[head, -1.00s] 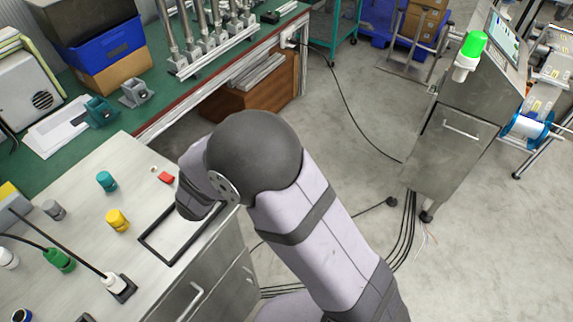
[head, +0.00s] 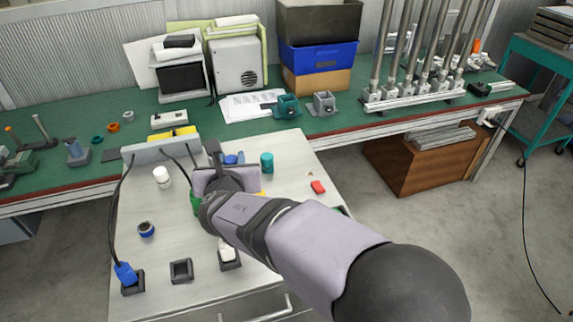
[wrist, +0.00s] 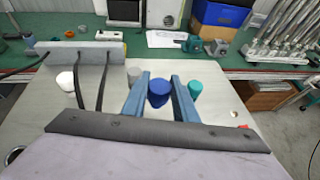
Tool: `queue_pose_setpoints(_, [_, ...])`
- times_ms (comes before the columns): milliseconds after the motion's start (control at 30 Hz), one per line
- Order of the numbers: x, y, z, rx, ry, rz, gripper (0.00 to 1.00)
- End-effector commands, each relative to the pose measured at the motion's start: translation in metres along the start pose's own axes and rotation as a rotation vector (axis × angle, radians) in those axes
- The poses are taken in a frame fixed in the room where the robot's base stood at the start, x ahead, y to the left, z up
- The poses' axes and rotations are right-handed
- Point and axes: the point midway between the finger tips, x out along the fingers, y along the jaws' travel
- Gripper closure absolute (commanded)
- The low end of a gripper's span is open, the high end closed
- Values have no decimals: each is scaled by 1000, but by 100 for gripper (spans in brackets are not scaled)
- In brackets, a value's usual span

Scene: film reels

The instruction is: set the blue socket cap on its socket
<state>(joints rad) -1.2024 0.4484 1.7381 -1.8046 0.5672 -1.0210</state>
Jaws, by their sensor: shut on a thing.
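The blue cap (wrist: 159,92) is held between the two blue-grey fingers of my gripper (wrist: 161,88) in the wrist view. In the head view a bit of the blue cap (head: 231,159) shows past my gripper (head: 236,160), over the back middle of the metal worktop; my wrist hides most of it. A round blue-rimmed piece with a dark middle (head: 146,229) sits at the worktop's left, apart from my gripper; it looks like the blue socket. The wrist view shows only part of a round dark ring (wrist: 13,156) at its left edge.
A white cap (head: 161,177), a teal cap (head: 267,162) and a red block (head: 318,187) stand on the worktop. A blue cable plug (head: 127,273), an empty square holder (head: 181,271) and a white plug (head: 229,254) line the front. Cables run from a grey bar (head: 160,149).

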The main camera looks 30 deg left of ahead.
Motion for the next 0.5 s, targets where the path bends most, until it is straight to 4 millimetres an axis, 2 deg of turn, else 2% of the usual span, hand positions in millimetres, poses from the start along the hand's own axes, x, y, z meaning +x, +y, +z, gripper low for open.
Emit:
queue_pose_setpoints(33, [-3, 23, -4, -23, -4, 62, 95])
queue_pose_setpoints(200, [-24, 95, -10, -109, -9, 270, 95])
queue_pose_setpoints(400, [-56, 160, -21, -199, -9, 475, 95])
queue_pose_setpoints(500, [-70, 183, -27, -232, -7, 548, 95])
